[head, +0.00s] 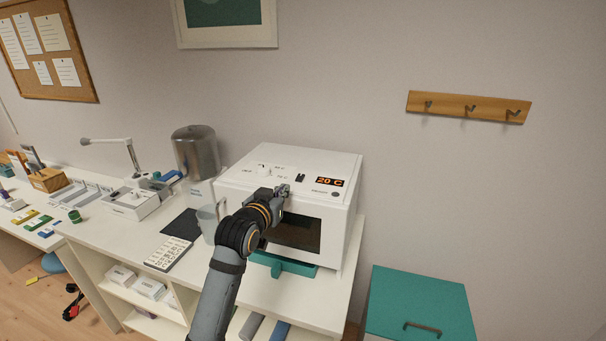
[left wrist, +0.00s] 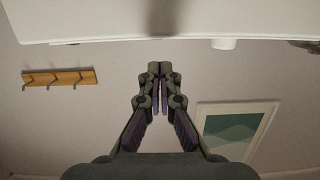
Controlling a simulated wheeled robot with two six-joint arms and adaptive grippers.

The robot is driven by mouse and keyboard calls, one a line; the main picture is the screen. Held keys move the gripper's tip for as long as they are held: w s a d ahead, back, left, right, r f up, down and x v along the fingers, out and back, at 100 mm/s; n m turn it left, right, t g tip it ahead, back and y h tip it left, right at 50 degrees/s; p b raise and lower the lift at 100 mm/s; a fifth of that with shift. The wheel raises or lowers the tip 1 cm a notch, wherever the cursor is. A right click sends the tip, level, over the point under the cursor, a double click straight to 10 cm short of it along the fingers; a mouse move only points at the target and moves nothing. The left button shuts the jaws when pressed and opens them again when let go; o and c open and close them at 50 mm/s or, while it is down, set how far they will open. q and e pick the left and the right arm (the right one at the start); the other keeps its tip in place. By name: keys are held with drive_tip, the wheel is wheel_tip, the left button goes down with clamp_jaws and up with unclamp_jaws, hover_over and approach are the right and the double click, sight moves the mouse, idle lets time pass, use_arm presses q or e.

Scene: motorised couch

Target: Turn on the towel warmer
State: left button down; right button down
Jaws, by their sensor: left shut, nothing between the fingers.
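The towel warmer (head: 345,215) is a white box on the white counter, with a dark window in its front. Its sloped top panel has a white knob (head: 264,168), a small dark switch (head: 300,178), an orange display (head: 330,182) reading 20 C and a round dark button (head: 335,194). My left gripper (head: 283,190) is shut and empty at the panel's front edge, below the switch. I cannot tell whether it touches. In the left wrist view the shut fingers (left wrist: 159,75) point at a white surface (left wrist: 120,25), with a white round part (left wrist: 223,43) to the right. My right gripper is out of view.
A metal-topped dispenser (head: 195,152) and a clear jug (head: 208,220) stand left of the warmer. A keypad-like white card (head: 167,252) lies on the counter. A teal cabinet (head: 415,300) stands at the lower right. A hook rail (head: 468,107) hangs on the wall.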

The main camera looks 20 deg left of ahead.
sight(298, 180)
use_arm(q)
drive_tip(key=shift+t, duration=0.5)
drive_tip(key=r, duration=0.4)
drive_tip(key=shift+w+d+r, duration=0.15)
drive_tip(key=shift+d, duration=0.05)
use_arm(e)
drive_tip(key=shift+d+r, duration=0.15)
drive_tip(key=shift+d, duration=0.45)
